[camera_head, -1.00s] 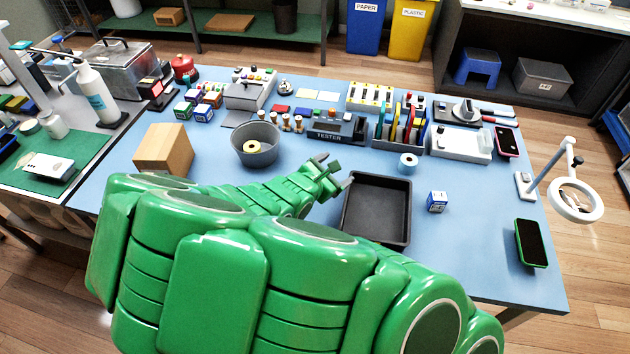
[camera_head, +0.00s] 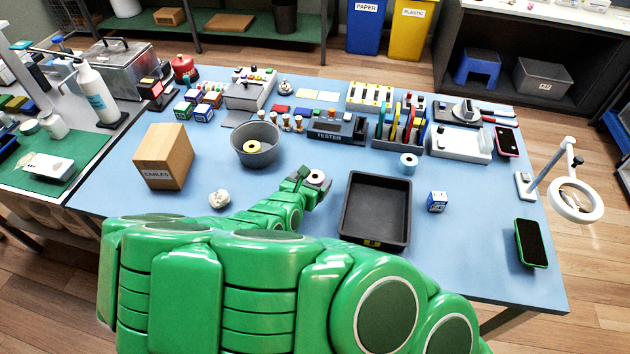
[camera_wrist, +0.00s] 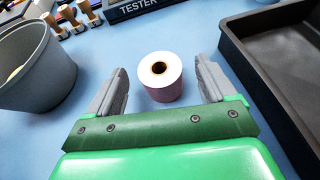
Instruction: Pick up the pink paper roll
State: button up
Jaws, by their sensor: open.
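The pink paper roll (camera_wrist: 160,77) stands upright on the blue table in the wrist view, its pale top with a brown core facing up. My gripper (camera_wrist: 162,80) is open, with one grey finger on each side of the roll. Gaps show between the roll and both fingers. In the head view the roll (camera_head: 316,179) shows at my gripper (camera_head: 315,184), partly hidden by the fingers.
A black tray (camera_head: 349,228) lies close to the right of my gripper. A grey bucket (camera_head: 255,158) with a yellow roll inside stands to the left. A crumpled white ball (camera_head: 219,199) lies left of my arm. A tester (camera_head: 330,132) stands behind.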

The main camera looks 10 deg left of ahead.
aim_at(318, 174)
jog(key=shift+f+x, duration=0.2)
jog(key=shift+x, duration=2.35)
jog(key=shift+s, duration=0.1)
jog(key=c, duration=1.1)
jog(key=shift+r, duration=0.1)
jog(key=shift+r, duration=4.95)
